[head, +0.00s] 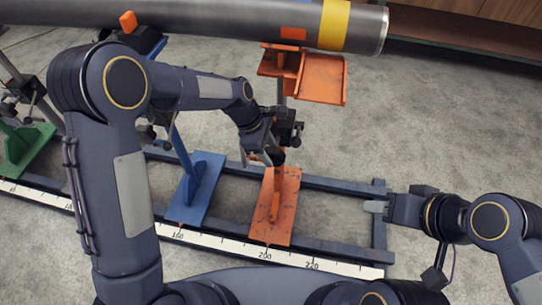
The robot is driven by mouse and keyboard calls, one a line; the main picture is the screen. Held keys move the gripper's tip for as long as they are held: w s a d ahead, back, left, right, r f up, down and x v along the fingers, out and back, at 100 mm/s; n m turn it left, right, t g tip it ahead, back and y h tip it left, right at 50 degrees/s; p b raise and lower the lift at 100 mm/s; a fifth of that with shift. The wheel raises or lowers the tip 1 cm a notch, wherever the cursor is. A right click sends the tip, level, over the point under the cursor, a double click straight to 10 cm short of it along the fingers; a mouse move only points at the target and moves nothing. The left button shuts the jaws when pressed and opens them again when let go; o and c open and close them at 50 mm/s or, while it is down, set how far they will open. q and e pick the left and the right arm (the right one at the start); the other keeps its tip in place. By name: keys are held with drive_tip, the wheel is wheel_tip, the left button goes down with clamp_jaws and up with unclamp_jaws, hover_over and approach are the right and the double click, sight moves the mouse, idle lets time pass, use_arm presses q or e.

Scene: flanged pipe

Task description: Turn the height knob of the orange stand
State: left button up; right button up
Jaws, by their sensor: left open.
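The orange stand has a worn orange base (283,228) on the rail, a grey post, and an orange cradle (318,78) at the top, under the pipe. My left gripper (276,150) is open at the stand's post, between base and cradle. Dark parts crowd together there, and I cannot make out the height knob separately or tell whether the fingers touch it. My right gripper (374,206) is near the right end of the rail, away from the stand; its fingers show as one pale tip, so its opening is unclear.
A large grey pipe (230,18) with a yellow band (333,25) runs across the top. A blue stand (196,190) and a green stand (20,150) stand to the left. The blue rail (340,250) carries a white scale (220,241). Bare concrete floor lies to the right.

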use_arm(q)
drive_tip(key=shift+x, duration=1.1)
drive_tip(key=c, duration=1)
drive_tip(key=y+p, duration=0.1)
drive_tip(key=p, duration=0.1)
drive_tip(key=y+p, duration=0.1)
drive_tip(key=p, duration=0.2)
drive_tip(key=shift+s+d+r+t+y, duration=0.2)
drive_tip(key=shift+r+t+y, duration=0.1)
drive_tip(key=shift+r, duration=0.1)
drive_tip(key=shift+w+f+y+p, duration=0.1)
drive_tip(key=shift+f+y+p, duration=0.15)
drive_tip(key=shift+y+p, duration=0.45)
drive_tip(key=shift+a+f, duration=0.1)
